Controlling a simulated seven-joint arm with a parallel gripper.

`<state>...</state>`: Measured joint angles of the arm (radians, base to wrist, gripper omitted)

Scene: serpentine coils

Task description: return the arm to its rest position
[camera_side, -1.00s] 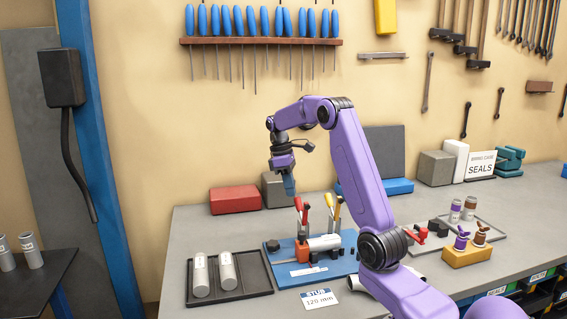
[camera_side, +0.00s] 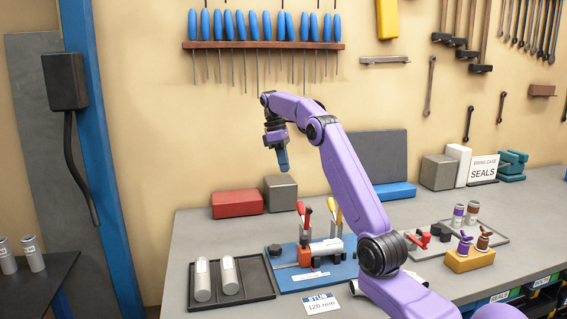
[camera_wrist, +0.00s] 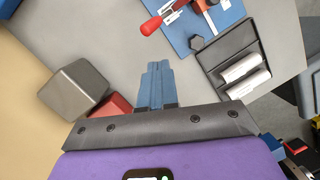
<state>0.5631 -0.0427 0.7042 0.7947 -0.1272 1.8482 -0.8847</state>
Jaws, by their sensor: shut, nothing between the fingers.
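My gripper (camera_side: 284,168) hangs in the air above the back of the bench, pointing down, well clear of everything on it. Its blue fingers are together and empty; they also show in the wrist view (camera_wrist: 157,70). Below it stands the blue fixture board (camera_side: 347,274) with an orange-red block, a pale cylinder lying in it, and red- and yellow-handled tools. In the wrist view part of this board (camera_wrist: 228,14) shows at the top, beyond the fingertips.
A dark tray (camera_side: 264,289) holds two grey cylinders. A red box (camera_side: 238,204) and a grey block (camera_side: 280,193) stand at the back, near below my gripper. Blue-handled tools (camera_side: 263,26) hang on the wall above. A yellow holder (camera_side: 470,260) stands at right.

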